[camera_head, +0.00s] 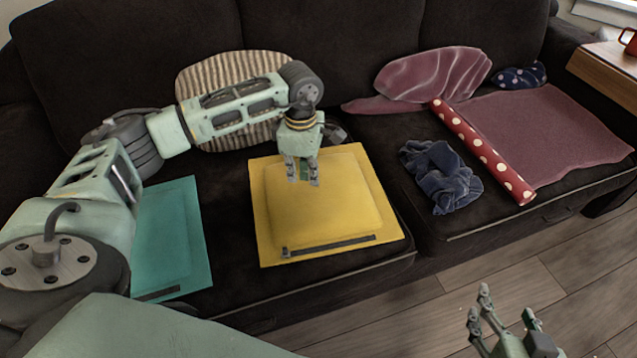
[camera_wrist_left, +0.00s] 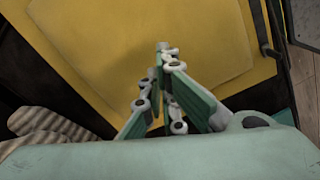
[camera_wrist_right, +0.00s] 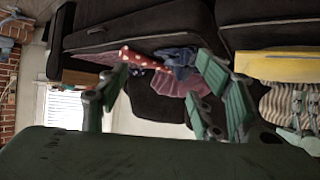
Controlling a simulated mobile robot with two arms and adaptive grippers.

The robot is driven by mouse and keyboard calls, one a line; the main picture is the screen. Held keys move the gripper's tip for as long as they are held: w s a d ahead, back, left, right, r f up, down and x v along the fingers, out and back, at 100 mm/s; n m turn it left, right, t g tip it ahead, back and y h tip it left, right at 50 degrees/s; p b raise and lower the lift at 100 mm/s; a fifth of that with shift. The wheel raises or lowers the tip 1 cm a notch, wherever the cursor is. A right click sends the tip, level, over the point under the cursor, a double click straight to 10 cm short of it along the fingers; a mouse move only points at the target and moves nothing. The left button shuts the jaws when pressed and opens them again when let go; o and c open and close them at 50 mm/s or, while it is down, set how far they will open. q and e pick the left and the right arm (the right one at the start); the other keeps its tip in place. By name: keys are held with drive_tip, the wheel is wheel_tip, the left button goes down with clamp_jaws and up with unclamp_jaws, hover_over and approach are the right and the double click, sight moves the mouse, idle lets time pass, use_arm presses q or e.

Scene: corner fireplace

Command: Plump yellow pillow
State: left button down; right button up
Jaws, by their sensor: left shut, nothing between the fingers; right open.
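The yellow pillow (camera_head: 320,205) lies flat on the dark sofa seat in the middle of the head view. It has a raised middle, a flat border and a dark zip strip along its front edge. It also fills much of the left wrist view (camera_wrist_left: 150,40). My left gripper (camera_head: 303,181) is over the pillow's upper middle, pointing down, with its fingers together and nothing in them. I cannot tell if the fingertips touch the fabric. My right gripper (camera_head: 503,310) is open and empty, low at the right, in front of the sofa above the floor.
A teal cushion (camera_head: 180,235) lies left of the yellow pillow, partly behind my left arm. A striped pillow (camera_head: 225,75) leans on the backrest. A crumpled blue cloth (camera_head: 440,175), a red dotted roll (camera_head: 480,150) and a mauve cloth (camera_head: 550,125) lie on the right seat.

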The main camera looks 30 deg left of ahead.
use_arm(q)
drive_tip(key=shift+f+b, duration=0.3)
drive_tip(key=shift+f, duration=0.55)
use_arm(e)
drive_tip(key=w+a+r+t+y, duration=0.1)
drive_tip(key=w+r+t, duration=0.2)
drive_tip(key=r, duration=0.3)
use_arm(q)
drive_tip(key=shift+d, duration=0.1)
drive_tip(key=shift+w+d+r+p, duration=0.4)
drive_tip(key=shift+w+d+r, duration=0.35)
drive_tip(key=shift+r, duration=0.15)
drive_tip(key=shift+w+d+r, duration=0.45)
drive_tip(key=shift+w+r, duration=0.05)
drive_tip(key=shift+r, duration=0.05)
use_arm(e)
drive_tip(key=s+d+f+g+h, duration=0.1)
drive_tip(key=s+f+g, duration=0.3)
drive_tip(key=f, duration=0.4)
drive_tip(key=shift+s+d+g, duration=0.3)
drive_tip(key=shift+s+d, duration=0.2)
drive_tip(key=shift+w, duration=0.1)
